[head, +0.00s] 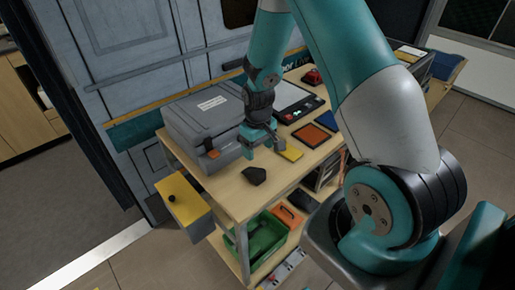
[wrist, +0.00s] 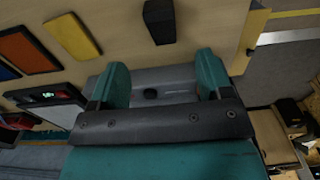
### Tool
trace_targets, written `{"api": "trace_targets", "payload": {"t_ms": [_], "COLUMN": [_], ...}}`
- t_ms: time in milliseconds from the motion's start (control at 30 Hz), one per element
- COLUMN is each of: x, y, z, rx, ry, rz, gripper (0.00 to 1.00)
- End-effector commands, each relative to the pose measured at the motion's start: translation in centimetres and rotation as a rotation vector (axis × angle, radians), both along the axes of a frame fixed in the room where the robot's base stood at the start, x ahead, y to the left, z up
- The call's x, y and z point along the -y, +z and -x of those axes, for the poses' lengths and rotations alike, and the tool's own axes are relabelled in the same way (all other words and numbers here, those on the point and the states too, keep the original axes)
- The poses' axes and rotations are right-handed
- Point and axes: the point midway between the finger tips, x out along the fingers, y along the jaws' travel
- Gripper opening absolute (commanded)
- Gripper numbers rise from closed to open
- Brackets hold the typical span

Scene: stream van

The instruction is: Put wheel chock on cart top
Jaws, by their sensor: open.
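The wheel chock appears to be the small black angular block (head: 254,175), which rests on the light wooden cart top (head: 228,192) near its front. The same dark block (wrist: 159,20) shows at the top of the wrist view, beyond the fingertips. My gripper (head: 264,147) is above the cart top, a little behind the block and beside the grey case. In the wrist view my gripper (wrist: 163,80) has its two teal fingers wide apart with nothing held between them. The block is apart from the fingers.
A grey case (head: 205,118) fills the cart's left rear. A yellow pad (head: 291,155), an orange panel (head: 311,135) and a device with a display (head: 300,110) lie right of my gripper. A yellow-topped box (head: 184,197) juts from the left side. A green bin (head: 262,238) sits below.

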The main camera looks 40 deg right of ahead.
Motion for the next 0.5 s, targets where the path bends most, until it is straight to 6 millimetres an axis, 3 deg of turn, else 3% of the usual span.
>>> {"api": "trace_targets", "payload": {"t_ms": [133, 267, 367, 500], "x": [-1.7, -6.7, -11.8, -18.0], "y": [2.6, 8.2, 13.7, 20.0], "z": [-0.2, 0.3, 2.6, 8.2], "rx": [0.018, 0.058, 0.085, 0.105], "ry": [0.022, 0.092, 0.178, 0.321], "rz": [-0.02, -0.084, -0.154, -0.246], "gripper": [0.72, 0.72, 0.72, 0.72]}}
